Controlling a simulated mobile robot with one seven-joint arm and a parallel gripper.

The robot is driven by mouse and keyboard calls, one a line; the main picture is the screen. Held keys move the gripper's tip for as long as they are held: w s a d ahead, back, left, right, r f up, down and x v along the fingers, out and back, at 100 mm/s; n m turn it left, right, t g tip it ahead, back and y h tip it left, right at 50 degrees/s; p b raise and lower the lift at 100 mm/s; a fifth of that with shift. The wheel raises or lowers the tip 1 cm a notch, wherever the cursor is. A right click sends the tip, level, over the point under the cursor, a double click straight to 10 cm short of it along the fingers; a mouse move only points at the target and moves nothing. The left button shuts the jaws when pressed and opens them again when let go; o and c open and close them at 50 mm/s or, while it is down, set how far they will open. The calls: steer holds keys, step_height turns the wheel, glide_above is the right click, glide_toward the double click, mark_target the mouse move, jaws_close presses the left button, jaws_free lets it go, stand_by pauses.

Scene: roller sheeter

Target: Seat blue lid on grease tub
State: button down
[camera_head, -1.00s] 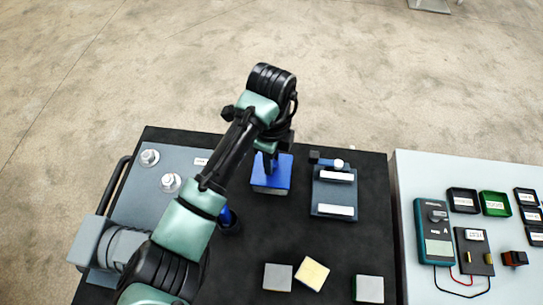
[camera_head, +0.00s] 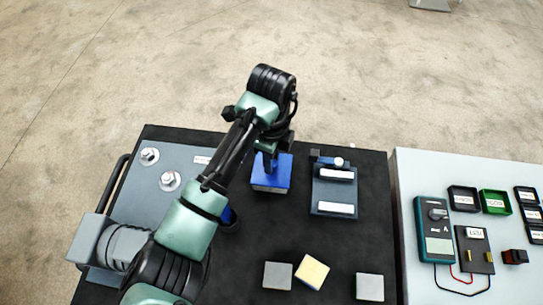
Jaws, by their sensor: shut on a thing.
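The square blue lid (camera_head: 281,174) is in the head view near the middle of the black bench top. My gripper (camera_head: 268,166) comes down on it from above and is shut on it; the fingertips are partly hidden by my wrist.
A dark blue round thing (camera_head: 232,216) is half hidden behind my arm. A grey fixture with white labels (camera_head: 334,190) stands close right of the lid. Several small blocks (camera_head: 312,272) lie at the front. A side table with a multimeter (camera_head: 434,225) is at right.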

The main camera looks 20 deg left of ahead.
steer(key=shift+c, duration=0.8)
jaws_free()
steer(key=shift+r, duration=0.15)
step_height(320, 180, up, 7)
steer(key=p, duration=0.6)
steer(key=shift+p, duration=0.3)
